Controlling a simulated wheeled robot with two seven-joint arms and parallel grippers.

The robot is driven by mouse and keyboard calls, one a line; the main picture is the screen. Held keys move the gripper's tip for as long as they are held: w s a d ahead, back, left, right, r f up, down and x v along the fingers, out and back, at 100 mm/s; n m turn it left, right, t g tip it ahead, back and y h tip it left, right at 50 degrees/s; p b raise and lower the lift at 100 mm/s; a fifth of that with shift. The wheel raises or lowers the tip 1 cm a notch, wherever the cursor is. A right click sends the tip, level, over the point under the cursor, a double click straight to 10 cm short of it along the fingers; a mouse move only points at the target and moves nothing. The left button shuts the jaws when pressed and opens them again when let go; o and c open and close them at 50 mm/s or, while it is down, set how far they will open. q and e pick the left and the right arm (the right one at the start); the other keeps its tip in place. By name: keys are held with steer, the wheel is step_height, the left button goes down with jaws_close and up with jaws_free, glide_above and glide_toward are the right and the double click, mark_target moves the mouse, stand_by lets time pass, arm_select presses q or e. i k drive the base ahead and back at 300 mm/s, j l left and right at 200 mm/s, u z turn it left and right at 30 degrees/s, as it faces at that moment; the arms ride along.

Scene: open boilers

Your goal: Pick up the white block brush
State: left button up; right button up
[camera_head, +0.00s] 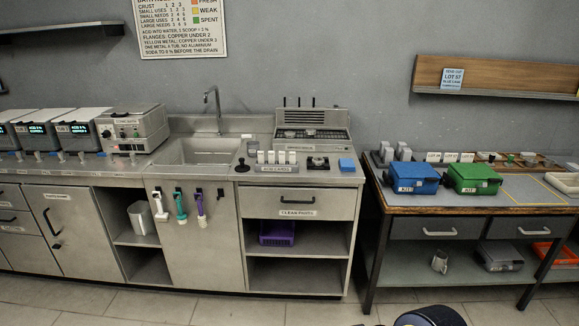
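No thing in view is clearly a white block brush. A white-handled brush-like tool (159,207) hangs from a hook on the cabinet front below the sink, beside a teal one (181,207) and a purple one (200,207). A pale, low object (564,182) lies at the right edge of the right-hand table and is cut off by the frame; it may be a block brush, but I cannot tell. Several small white blocks (277,157) stand in a labelled rack on the steel counter. Neither of my grippers is in view.
A steel counter with a sink (195,151) runs along the wall. A blue block (346,164) lies at its right end. The right-hand table (500,210) bears a blue box (411,178) and a green box (473,178). The tiled floor (250,309) in front shows free room.

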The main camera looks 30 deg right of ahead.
mark_target(161, 216)
steer(key=i+j+z, duration=0.45)
steer(key=i+j, duration=0.2)
steer(key=i, duration=0.65)
steer(key=i+j+z, duration=0.5)
steer(key=i+j, duration=0.65)
steer(key=i, duration=0.05)
